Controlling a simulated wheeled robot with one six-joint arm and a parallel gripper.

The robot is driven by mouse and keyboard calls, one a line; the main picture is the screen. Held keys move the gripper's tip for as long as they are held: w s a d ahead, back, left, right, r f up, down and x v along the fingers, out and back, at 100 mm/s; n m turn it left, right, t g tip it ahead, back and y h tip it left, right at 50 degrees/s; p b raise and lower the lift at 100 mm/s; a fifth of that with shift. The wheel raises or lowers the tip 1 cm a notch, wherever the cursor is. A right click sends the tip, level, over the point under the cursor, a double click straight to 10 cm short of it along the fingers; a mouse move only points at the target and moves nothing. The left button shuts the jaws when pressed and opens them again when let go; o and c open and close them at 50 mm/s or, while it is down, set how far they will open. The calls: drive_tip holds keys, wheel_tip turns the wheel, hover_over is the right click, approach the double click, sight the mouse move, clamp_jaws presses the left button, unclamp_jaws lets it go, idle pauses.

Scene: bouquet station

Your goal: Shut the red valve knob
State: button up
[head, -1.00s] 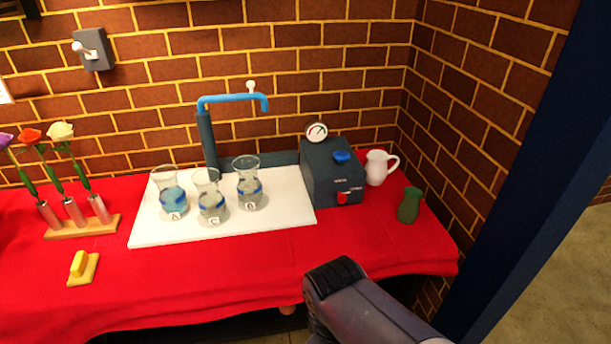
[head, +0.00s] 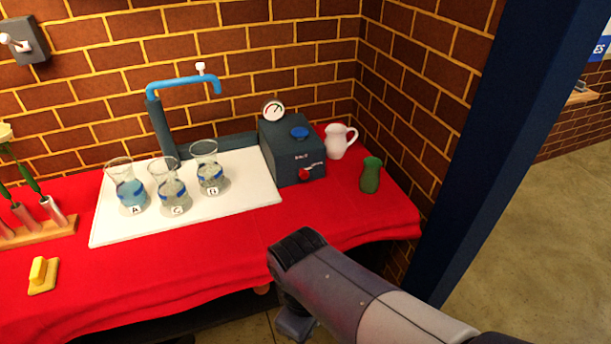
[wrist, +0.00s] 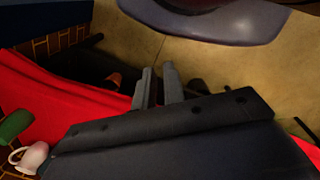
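The red valve knob (head: 305,174) is on the lower front of a dark box (head: 280,155) on the red-covered table, in the head view. A small label is beside it, too small to read. The knob is not visible in the wrist view. My gripper (head: 295,322) is partly hidden below my arm in front of the table, well below and apart from the knob. In the wrist view my gripper's two fingers (wrist: 158,82) stand a little apart with nothing between them.
A blue knob (head: 300,132) and a gauge (head: 273,111) top the box. A white jug (head: 340,140) and green vase (head: 371,175) stand right of it. Several glass flasks stand on the white board (head: 250,195) to the left. A blue post (head: 500,130) rises at right.

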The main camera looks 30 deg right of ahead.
drive_tip(key=o, duration=0.6)
drive_tip(key=w+d+m+t+p, duration=0.2)
drive_tip(key=w+d, duration=0.3)
drive_tip(key=w, duration=0.7)
drive_tip(key=shift+r+t+h, duration=0.15)
drive_tip(key=shift+t+h, duration=0.25)
drive_tip(key=shift+t, duration=0.2)
drive_tip(key=shift+o, duration=1.1)
drive_tip(key=w+d+m+t+p, duration=0.1)
drive_tip(key=w+d+m+t, duration=0.1)
drive_tip(key=w+d, duration=0.3)
drive_tip(key=w+t, duration=0.1)
drive_tip(key=w, duration=0.3)
drive_tip(key=shift+d+f+h, duration=0.25)
drive_tip(key=shift+h, duration=0.15)
drive_tip(key=m+t+p, duration=0.4)
drive_tip(key=t, duration=0.3)
approach(305, 175)
drive_tip(key=p+x, duration=0.1)
drive_tip(key=x, duration=0.8)
drive_tip(key=shift+c, duration=0.4)
drive_tip(key=c, duration=0.9)
